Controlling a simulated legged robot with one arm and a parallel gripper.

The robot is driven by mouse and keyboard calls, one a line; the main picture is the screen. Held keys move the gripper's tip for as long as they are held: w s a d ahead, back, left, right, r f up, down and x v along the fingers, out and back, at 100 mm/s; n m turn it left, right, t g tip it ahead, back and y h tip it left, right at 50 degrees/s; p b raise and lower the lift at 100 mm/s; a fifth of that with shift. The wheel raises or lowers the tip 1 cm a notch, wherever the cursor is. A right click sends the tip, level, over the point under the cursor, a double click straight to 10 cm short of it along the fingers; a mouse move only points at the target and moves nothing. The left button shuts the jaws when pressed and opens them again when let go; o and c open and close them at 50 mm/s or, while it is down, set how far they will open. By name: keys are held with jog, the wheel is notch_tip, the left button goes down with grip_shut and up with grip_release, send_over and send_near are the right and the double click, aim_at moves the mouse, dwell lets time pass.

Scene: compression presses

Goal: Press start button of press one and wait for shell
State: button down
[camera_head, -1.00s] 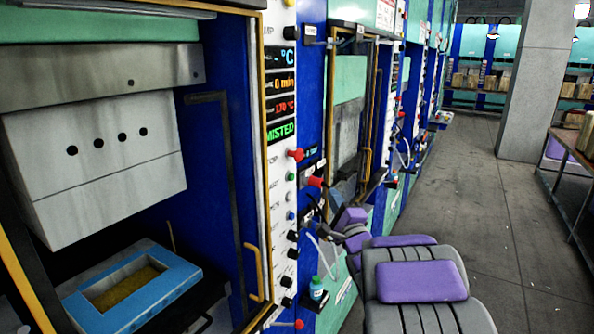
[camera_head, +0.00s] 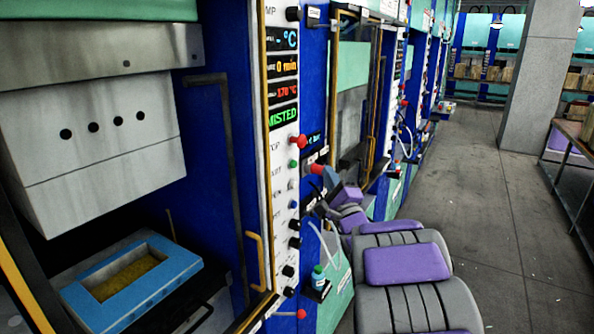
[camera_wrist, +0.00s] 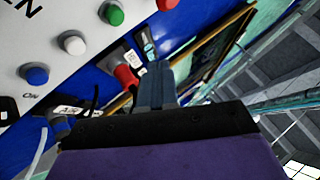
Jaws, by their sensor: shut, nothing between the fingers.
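Press one stands open at the left in the head view, with a white control panel (camera_head: 283,215) on its right side. The panel carries a red button (camera_head: 300,141) above a green button (camera_head: 293,163). The green button (camera_wrist: 115,14) also shows in the wrist view, above a white button (camera_wrist: 72,43) and a blue button (camera_wrist: 34,75). My gripper (camera_head: 328,182) is shut and empty, right of the panel. In the wrist view its fingers (camera_wrist: 156,84) appear beside a red knob (camera_wrist: 127,76); contact is unclear. They are apart from the green button. No shell is recognisable.
A blue-framed mould (camera_head: 135,285) with a yellowish-brown cavity sits low in the press. A yellow door handle (camera_head: 257,262) juts out left of the panel. A small bottle (camera_head: 318,278) stands on a ledge. The floor aisle (camera_head: 470,200) on the right is clear.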

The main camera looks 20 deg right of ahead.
aim_at(294, 164)
jog(key=w+a+b, duration=0.1)
jog(key=w+a, duration=0.3)
jog(key=shift+w, duration=0.3)
dwell(2.0)
jog(key=shift+w+a+r+p, duration=0.1)
jog(key=shift+w+a+p, duration=0.2)
jog(key=shift+p, duration=0.05)
